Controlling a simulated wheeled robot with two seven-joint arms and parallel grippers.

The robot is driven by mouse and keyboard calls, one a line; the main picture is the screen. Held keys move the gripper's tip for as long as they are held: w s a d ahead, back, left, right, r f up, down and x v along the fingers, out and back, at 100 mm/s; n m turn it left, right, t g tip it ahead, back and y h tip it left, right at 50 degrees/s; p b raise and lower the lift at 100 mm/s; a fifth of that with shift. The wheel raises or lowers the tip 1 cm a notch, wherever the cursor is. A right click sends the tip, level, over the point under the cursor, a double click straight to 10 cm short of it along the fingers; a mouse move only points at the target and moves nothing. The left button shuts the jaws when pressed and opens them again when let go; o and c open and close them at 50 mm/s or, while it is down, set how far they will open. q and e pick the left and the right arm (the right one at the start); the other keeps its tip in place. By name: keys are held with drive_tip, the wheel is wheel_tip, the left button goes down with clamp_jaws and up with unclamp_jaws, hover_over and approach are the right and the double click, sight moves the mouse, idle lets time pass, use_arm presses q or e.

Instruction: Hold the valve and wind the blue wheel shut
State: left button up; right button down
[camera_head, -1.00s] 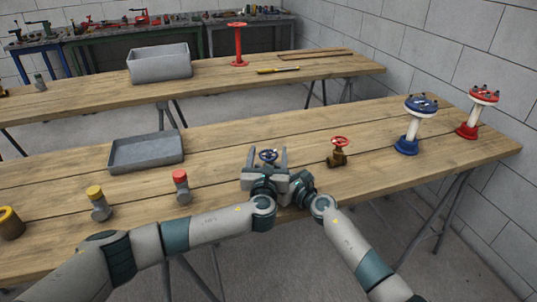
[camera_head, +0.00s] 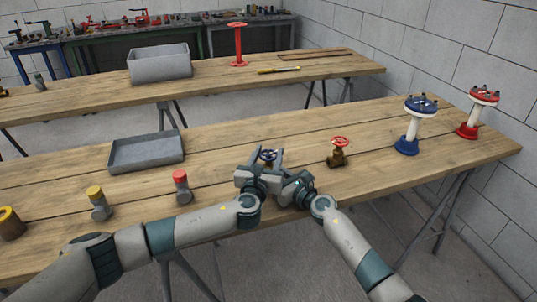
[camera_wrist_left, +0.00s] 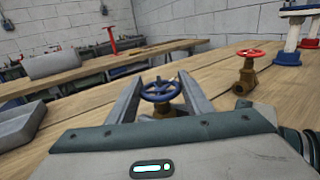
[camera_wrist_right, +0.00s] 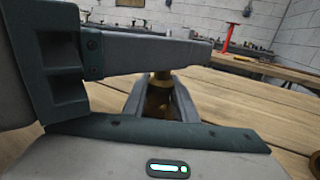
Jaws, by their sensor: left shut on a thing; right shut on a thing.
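The blue wheel (camera_wrist_left: 160,91) tops a small brass valve (camera_wrist_right: 160,100) on the near bench. In the head view the wheel (camera_head: 268,156) shows between the fingers of my left gripper (camera_head: 265,160). In the left wrist view the fingers of my left gripper (camera_wrist_left: 165,98) lie on both sides of the wheel, shut on it. My right gripper (camera_wrist_right: 160,100) is low, its fingers on both sides of the brass valve body, shut on it. The left gripper crosses above and hides the wheel in the right wrist view. My arms hide much of the valve in the head view.
A brass valve with a red wheel (camera_head: 338,151) stands to the right. Beyond it are a blue-based stand (camera_head: 409,137) and a red-based stand (camera_head: 472,119). A grey tray (camera_head: 146,153), a red-capped fitting (camera_head: 181,187) and a yellow-capped fitting (camera_head: 99,203) lie to the left.

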use_arm(q)
drive_tip(key=m+g+h, duration=0.1)
drive_tip(key=m+h, duration=0.1)
drive_tip(key=h, duration=0.1)
drive_tip(key=m+g+h, duration=0.2)
drive_tip(key=h, duration=0.1)
drive_tip(key=shift+w+h, duration=0.1)
drive_tip(key=shift+h, duration=0.2)
drive_tip(key=shift+d+r+m+g+h, duration=0.1)
drive_tip(key=shift+r+m+g+h, duration=0.1)
drive_tip(key=shift+m+g+h, duration=1.6)
drive_tip(key=shift+m, duration=0.1)
drive_tip(key=shift+f, duration=0.1)
drive_tip(key=o, duration=1.1)
drive_tip(key=shift+s+a+f, duration=0.1)
drive_tip(key=shift+s+a, duration=0.1)
drive_tip(key=shift+a, duration=0.05)
